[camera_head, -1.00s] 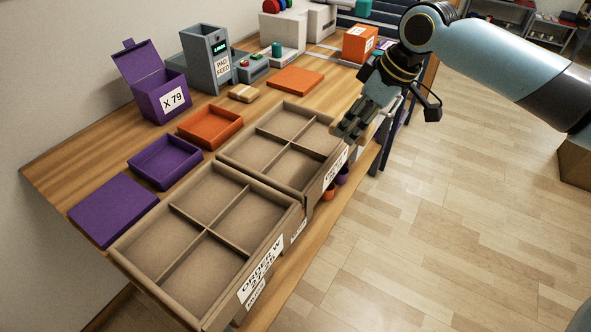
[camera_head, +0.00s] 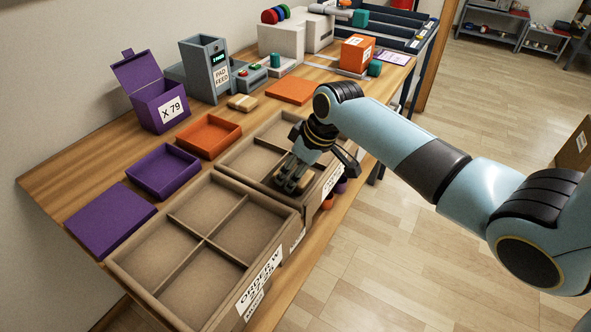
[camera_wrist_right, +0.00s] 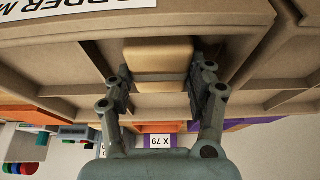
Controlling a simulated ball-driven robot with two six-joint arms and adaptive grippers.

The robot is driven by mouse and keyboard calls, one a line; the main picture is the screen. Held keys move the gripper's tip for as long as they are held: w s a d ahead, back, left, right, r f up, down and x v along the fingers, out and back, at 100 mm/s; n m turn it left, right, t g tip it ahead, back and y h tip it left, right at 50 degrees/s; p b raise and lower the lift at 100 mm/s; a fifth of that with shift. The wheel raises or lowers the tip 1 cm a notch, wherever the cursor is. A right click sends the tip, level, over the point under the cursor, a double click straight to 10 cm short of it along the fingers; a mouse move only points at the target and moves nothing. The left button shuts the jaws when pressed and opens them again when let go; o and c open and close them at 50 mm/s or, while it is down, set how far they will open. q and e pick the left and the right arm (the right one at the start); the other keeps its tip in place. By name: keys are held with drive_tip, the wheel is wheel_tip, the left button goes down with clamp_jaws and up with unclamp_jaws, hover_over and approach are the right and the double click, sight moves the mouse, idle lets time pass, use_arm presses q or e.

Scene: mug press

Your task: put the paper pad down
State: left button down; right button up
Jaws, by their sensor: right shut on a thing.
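My right gripper (camera_head: 290,183) is over the near right compartment of the farther brown divided crate (camera_head: 254,157), its fingers pointing down. In the right wrist view its fingers (camera_wrist_right: 163,78) are shut on the sides of a tan paper pad (camera_wrist_right: 158,55). The pad is over or within that compartment; I cannot tell if it touches the floor. In the head view the gripper mostly hides the held pad. Another tan pad (camera_head: 243,102) lies on the table in front of the grey pad feed (camera_head: 206,70). My left gripper is not in view.
The nearer divided crate (camera_head: 153,281) stands close beside, its compartments empty. Orange (camera_head: 209,148) and purple (camera_head: 163,186) trays, a purple lid (camera_head: 110,219) and the X 79 box (camera_head: 160,100) lie to the left. An orange lid (camera_head: 291,91) lies behind.

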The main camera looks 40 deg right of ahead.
drive_tip(key=o, duration=0.8)
drive_tip(key=shift+f, duration=0.1)
drive_tip(key=shift+o, duration=0.2)
drive_tip(key=p+v, duration=0.1)
drive_tip(key=v, duration=1.1)
drive_tip(key=shift+s+d, duration=0.1)
